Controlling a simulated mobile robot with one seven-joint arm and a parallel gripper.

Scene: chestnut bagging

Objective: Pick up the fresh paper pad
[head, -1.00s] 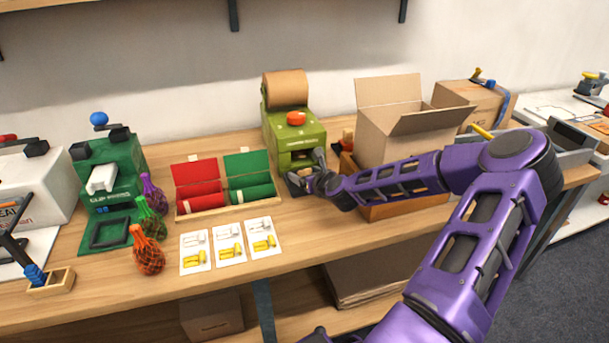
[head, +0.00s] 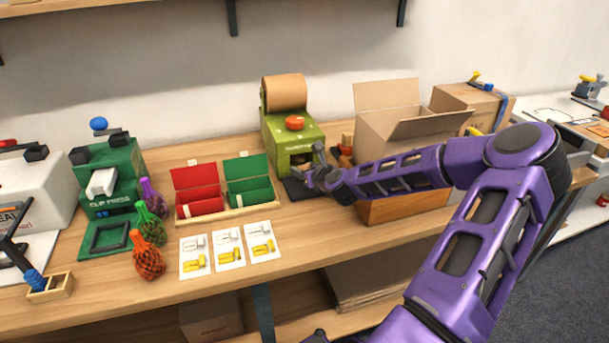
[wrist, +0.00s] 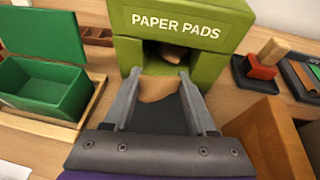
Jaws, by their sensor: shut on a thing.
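The green paper pad dispenser (head: 283,130), lettered "PAPER PADS" in the wrist view (wrist: 176,25), stands at the back of the bench with a brown roll on top. My gripper (head: 312,176) is just in front of its slot. In the wrist view, my gripper (wrist: 160,78) has its two fingers on either side of a brown paper pad (wrist: 158,88) and is shut on it, over the dark tray at the slot's mouth. More brown paper (wrist: 172,52) shows inside the slot. The pad is too small to make out in the head view.
A red and green lidded tray (head: 240,211) is left of the dispenser.

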